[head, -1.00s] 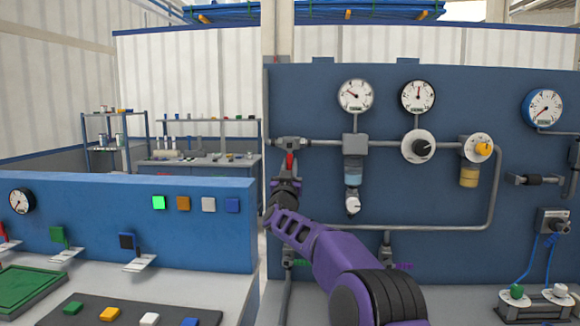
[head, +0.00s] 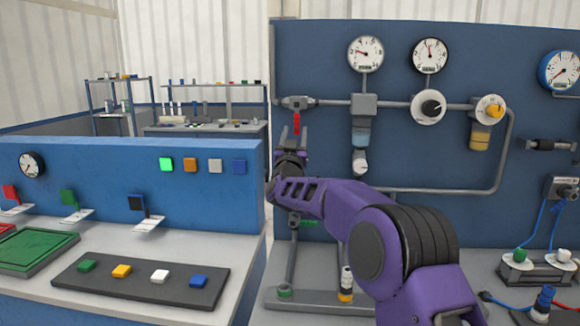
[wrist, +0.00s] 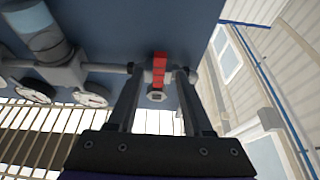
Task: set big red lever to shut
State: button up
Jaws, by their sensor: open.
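The big red lever (head: 297,124) hangs down from a grey valve (head: 297,103) at the left end of the horizontal pipe on the blue panel. In the wrist view the red lever (wrist: 159,70) shows between the two fingertips, with a gap on each side. My gripper (head: 291,146) is open and empty, just below and in front of the lever, fingers pointing up at it. In the wrist view my gripper (wrist: 157,82) has its fingers spread around the lever's line. I see no contact, and the exact depth between fingertips and lever is hard to tell.
Gauges (head: 365,54), a black-knob dial (head: 430,107) and a yellow-knob dial (head: 490,109) are on the panel to the right. A low blue console (head: 100,185) with small levers and lit buttons stands at left. Pipes and a bottle-like fitting (head: 346,283) are below the arm.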

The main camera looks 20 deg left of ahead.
jog(key=b+v, duration=0.1)
jog(key=v, duration=1.2)
